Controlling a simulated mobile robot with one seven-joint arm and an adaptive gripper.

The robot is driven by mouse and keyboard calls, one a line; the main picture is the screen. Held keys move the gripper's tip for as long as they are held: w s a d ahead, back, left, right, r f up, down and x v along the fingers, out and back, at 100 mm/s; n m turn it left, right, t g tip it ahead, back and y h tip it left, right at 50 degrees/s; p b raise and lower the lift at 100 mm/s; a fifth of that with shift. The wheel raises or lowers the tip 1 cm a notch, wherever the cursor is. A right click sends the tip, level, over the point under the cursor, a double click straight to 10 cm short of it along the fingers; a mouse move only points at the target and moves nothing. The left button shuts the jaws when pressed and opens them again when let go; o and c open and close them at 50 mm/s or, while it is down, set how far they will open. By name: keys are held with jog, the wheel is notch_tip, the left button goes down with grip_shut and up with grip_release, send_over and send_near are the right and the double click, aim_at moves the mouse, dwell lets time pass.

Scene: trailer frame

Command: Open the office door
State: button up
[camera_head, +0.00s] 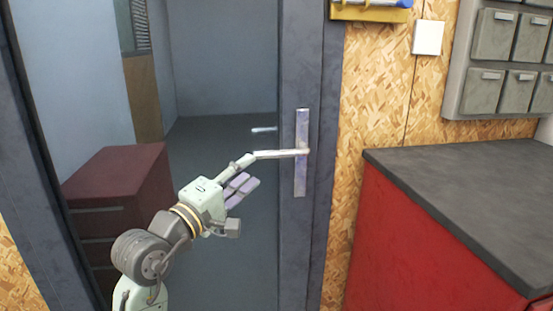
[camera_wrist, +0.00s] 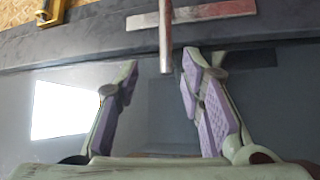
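The office door (camera_head: 290,70) has a dark grey frame and a large glass pane, and looks closed. Its silver lever handle (camera_head: 280,153) points left from a tall metal plate (camera_head: 301,180). My gripper (camera_head: 248,174) is open in front of the pane, at the free end of the lever. In the wrist view my gripper (camera_wrist: 160,64) shows its two purple-padded fingers spread apart. The lever (camera_wrist: 165,42) reaches in between the fingertips, closer to the right finger. I cannot tell whether either finger touches it.
A red cabinet with a dark worktop (camera_head: 470,185) stands right of the door. Grey bins (camera_head: 494,36) and a white switch (camera_head: 428,37) are on the chipboard wall. Behind the glass are a dark red drawer cabinet (camera_head: 115,175) and open floor.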

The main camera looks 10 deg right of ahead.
aim_at(275, 156)
jog(key=shift+g, duration=0.4)
jog(key=p+x, duration=0.1)
jog(key=x, duration=0.5)
jog(key=p+x, duration=0.1)
jog(key=x, duration=0.3)
jog(key=shift+s+d+f+p, duration=0.15)
jog(key=shift+s+d+p, duration=0.1)
jog(key=shift+d+p, duration=0.1)
jog(key=shift+w+d, duration=0.4)
jog(key=shift+w, duration=0.1)
jog(key=shift+c, duration=0.3)
grip_shut()
